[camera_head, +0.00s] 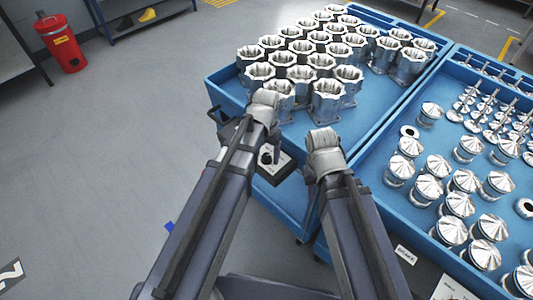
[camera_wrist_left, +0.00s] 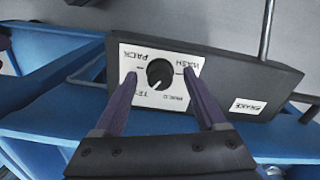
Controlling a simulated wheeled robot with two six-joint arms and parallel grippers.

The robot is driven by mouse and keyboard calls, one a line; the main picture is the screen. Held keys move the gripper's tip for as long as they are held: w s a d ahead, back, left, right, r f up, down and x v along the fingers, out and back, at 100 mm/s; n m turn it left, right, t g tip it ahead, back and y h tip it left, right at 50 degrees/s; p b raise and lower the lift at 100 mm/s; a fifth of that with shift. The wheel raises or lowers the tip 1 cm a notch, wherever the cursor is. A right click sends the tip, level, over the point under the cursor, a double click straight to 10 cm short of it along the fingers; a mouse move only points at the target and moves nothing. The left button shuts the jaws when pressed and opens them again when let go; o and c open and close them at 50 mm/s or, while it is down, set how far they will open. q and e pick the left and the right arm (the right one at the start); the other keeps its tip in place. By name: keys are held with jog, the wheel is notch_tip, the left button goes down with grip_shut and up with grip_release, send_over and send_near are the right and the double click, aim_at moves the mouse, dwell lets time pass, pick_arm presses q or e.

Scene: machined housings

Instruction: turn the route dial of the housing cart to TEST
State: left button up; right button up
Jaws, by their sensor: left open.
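The route dial is a round black knob (camera_wrist_left: 160,73) on a white label plate (camera_wrist_left: 176,98) in the left wrist view. PACK and WASH read upside down along the top. A label beginning TE is at lower left, partly hidden by a finger, and lower-right lettering is unclear. The knob's pale mark points down-left, toward the TE label. My left gripper (camera_wrist_left: 160,76) is open, one finger each side of the knob with visible gaps. In the head view, the dial's box (camera_head: 284,165) sits at the blue housing cart's (camera_head: 222,88) near end. My right gripper is not visible.
The housing cart holds many shiny housings (camera_head: 300,72). A second blue cart (camera_head: 372,165) with metal parts stands to the right. A dark bracket with a small white label (camera_wrist_left: 246,105) carries the dial plate. Grey floor is free at left; a red bin (camera_head: 62,45) stands farther back.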

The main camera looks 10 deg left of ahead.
aim_at(267, 156)
pick_arm(q)
jog(key=shift+r, duration=0.15)
notch_tip(267, 156, up, 8)
jog(key=p, duration=0.8)
jog(key=shift+f, duration=0.2)
jog(key=shift+f, duration=0.1)
jog(key=s+d+y, duration=0.1)
jog(key=s+d, duration=0.4)
jog(key=s, duration=0.6)
jog(key=shift+s+d, duration=0.2)
jog(key=shift+s, duration=0.05)
